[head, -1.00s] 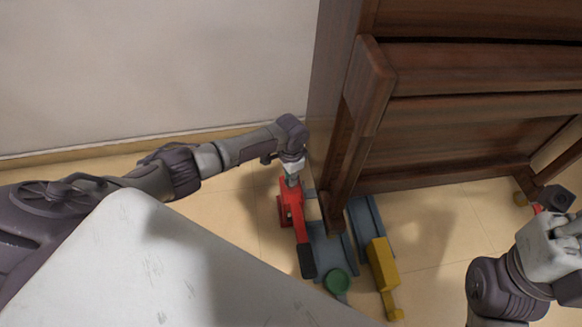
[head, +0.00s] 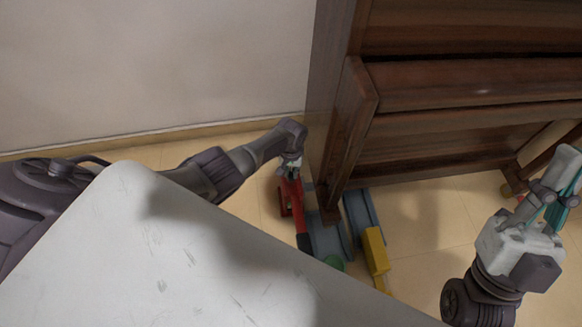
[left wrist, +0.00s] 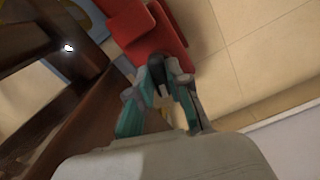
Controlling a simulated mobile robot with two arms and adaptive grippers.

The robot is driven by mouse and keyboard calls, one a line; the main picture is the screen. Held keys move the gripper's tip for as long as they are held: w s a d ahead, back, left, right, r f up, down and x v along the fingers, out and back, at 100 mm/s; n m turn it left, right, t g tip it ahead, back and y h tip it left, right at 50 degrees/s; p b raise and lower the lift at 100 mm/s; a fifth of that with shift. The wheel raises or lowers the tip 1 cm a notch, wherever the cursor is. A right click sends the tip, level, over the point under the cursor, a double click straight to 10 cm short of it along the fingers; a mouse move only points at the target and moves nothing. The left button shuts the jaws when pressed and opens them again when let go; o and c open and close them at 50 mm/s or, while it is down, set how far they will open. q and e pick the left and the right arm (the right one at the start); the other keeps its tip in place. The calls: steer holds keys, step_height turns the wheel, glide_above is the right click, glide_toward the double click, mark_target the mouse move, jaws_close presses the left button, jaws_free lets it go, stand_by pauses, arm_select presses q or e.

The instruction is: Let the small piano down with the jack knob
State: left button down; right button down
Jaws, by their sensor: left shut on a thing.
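The brown wooden piano (head: 470,84) stands at the right of the head view. Its front left leg (head: 332,200) comes down at a blue-grey frame (head: 328,240); I cannot tell whether they touch. A red jack (head: 291,205) is beside that leg, and shows in the left wrist view (left wrist: 140,28). My left gripper (head: 290,170) is at the top of the jack. In the left wrist view, its teal-padded fingers (left wrist: 160,88) are shut on the dark jack knob (left wrist: 156,64). My right gripper (head: 566,178) is raised at the right edge, away from the jack; its opening is unclear.
A pale wall (head: 150,60) closes the left side. Bare tiled floor (head: 430,240) shows to the right.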

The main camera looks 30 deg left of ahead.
mark_target(291, 172)
arm_select(q)
steer(key=shift+w+n+p, duration=0.1)
steer(key=shift+n+p, duration=0.25)
steer(key=shift+n, duration=1.05)
arm_select(e)
steer(key=shift+w+a+f+g+h, duration=0.1)
steer(key=shift+w+f+g+h, duration=0.05)
steer(key=shift+w+f+g, duration=0.3)
steer(key=shift+w+a+f+g+h, duration=0.1)
steer(key=shift+w+f+g, duration=0.25)
steer(key=shift+w, duration=0.35)
steer(key=shift+w+a+f+g+h, duration=0.15)
steer(key=shift+w+f+g, duration=0.1)
steer(key=shift+w+g, duration=0.3)
steer(key=shift+d, duration=0.1)
arm_select(q)
steer(key=c, duration=1.1)
jaws_free()
steer(key=shift+r, duration=0.2)
step_height(291, 172, up, 12)
steer(key=shift+f, duration=0.15)
